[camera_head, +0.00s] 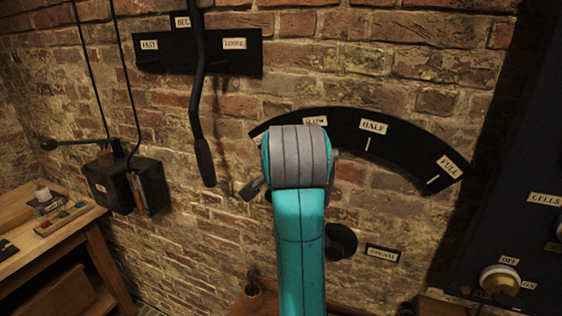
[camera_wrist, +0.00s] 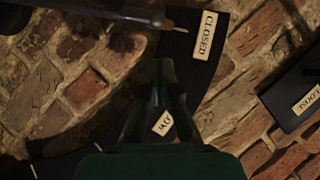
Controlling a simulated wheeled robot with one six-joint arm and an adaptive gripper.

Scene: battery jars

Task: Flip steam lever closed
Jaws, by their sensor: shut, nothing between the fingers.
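The steam quadrant (camera_head: 400,149) is a black arc plate on the brick wall, labelled SLOW, HALF and FULL. Its CLOSED label (camera_wrist: 207,36) shows in the wrist view. A dark bar, apparently the steam lever (camera_wrist: 105,10), crosses the top left there, with its pale tip close to the CLOSED mark. In the head view my teal arm hides most of the lever; a round black hub (camera_head: 341,241) shows beside the STEAM label (camera_head: 382,254). My gripper (camera_wrist: 158,75) is shut and empty over the plate between SLOW and CLOSED, apart from the bar in the picture.
A long belt lever (camera_head: 198,100) hangs left of my arm below a black FAST/LOOSE plate (camera_head: 150,53). A black switch box (camera_head: 122,185) and a wooden bench (camera_head: 75,224) stand at left. A dark panel with a knob (camera_head: 499,280) is at right.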

